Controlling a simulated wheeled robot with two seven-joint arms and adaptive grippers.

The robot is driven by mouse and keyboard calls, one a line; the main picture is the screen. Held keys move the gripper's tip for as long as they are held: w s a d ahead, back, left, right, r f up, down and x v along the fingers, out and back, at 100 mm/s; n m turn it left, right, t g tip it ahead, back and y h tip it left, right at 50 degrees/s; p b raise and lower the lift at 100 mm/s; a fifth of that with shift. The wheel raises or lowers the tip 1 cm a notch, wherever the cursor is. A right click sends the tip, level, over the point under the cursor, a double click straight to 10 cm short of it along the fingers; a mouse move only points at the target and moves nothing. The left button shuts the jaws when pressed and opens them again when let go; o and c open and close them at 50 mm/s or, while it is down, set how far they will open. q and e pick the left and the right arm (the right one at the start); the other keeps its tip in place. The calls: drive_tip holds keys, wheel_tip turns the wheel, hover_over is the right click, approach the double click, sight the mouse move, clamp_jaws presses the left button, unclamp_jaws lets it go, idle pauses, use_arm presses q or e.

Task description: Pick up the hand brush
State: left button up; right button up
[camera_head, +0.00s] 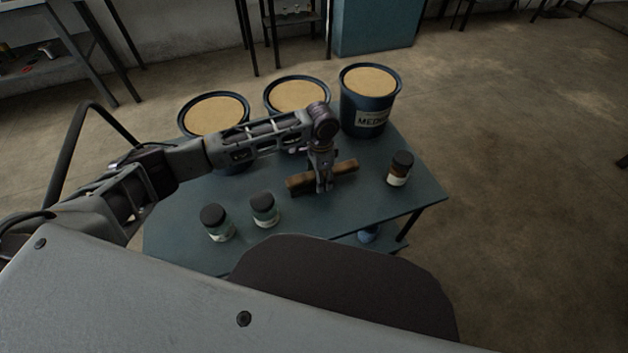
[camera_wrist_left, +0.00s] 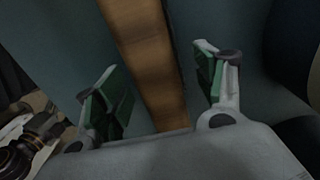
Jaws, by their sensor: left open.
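The hand brush (camera_head: 343,168) is a long brown wooden piece lying on the blue-grey table (camera_head: 418,190), near its middle. My left gripper (camera_head: 325,186) is above it, pointing down, with its fingers at the brush's middle. In the left wrist view the brush (camera_wrist_left: 148,55) runs between the two green-padded fingers of the left gripper (camera_wrist_left: 160,95). The fingers are open, with a gap on both sides of the wood. The brush's underside is hidden. My right gripper is in neither view.
Three dark blue tubs (camera_head: 366,118) with tan tops stand along the table's back. The table's right front corner is clear.

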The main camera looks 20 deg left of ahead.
use_arm(q)
drive_tip(key=shift+f, duration=0.35)
drive_tip(key=shift+c, duration=0.3)
drive_tip(key=c, duration=1.2)
